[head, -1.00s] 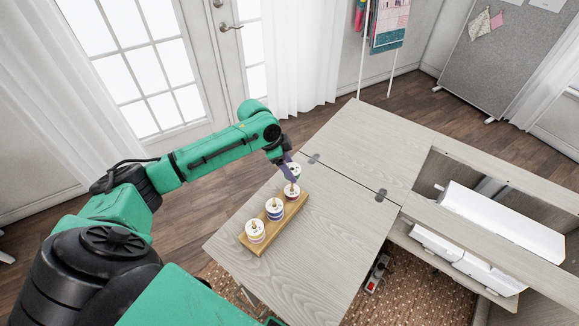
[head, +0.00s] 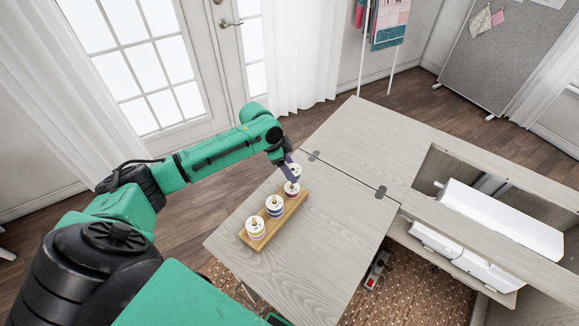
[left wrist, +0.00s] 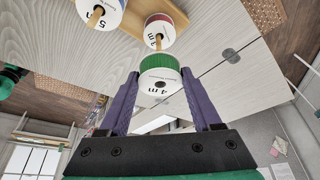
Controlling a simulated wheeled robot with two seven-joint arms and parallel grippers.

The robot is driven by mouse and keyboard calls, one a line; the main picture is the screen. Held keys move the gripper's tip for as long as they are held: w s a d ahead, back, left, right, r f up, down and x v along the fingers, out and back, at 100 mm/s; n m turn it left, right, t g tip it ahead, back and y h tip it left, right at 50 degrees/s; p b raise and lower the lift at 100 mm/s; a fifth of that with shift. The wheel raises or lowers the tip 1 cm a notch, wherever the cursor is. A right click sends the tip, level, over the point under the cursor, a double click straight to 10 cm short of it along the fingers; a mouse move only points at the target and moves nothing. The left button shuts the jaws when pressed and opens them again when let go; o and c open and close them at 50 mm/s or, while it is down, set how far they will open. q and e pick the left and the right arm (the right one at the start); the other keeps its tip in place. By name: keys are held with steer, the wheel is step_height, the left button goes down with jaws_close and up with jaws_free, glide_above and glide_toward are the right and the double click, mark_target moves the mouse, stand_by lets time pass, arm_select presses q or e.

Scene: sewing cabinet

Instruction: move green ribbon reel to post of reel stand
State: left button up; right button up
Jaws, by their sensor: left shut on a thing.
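The green ribbon reel (left wrist: 158,76), white-faced with a green band, sits between the purple fingers of my left gripper (left wrist: 160,88) in the left wrist view. The gripper is shut on it. In the head view the reel (head: 295,170) shows at the fingertips, just beyond the far end of the wooden reel stand (head: 286,212). I cannot tell whether it touches the tabletop. A red-banded reel (left wrist: 160,32) sits on the nearest post, and a blue-banded reel (left wrist: 102,10) on another. No bare post shows clearly. My right gripper is out of view.
The stand rests on a pale wood cabinet top (head: 330,215) with free room to its right. A third reel (head: 255,229) sits at the stand's near end. A white sewing machine (head: 500,222) lies in the cabinet opening at the right. Metal hinges (head: 381,191) mark the top's seam.

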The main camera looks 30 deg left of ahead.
arm_select(q)
steer(key=shift+f, duration=0.1)
steer(key=shift+f+b, duration=0.8)
steer(key=shift+f, duration=0.6)
steer(key=o, duration=1.4)
steer(key=b+v, duration=0.2)
steer(key=v, duration=1.2)
steer(key=shift+r, duration=0.35)
steer(key=shift+s+f, duration=0.1)
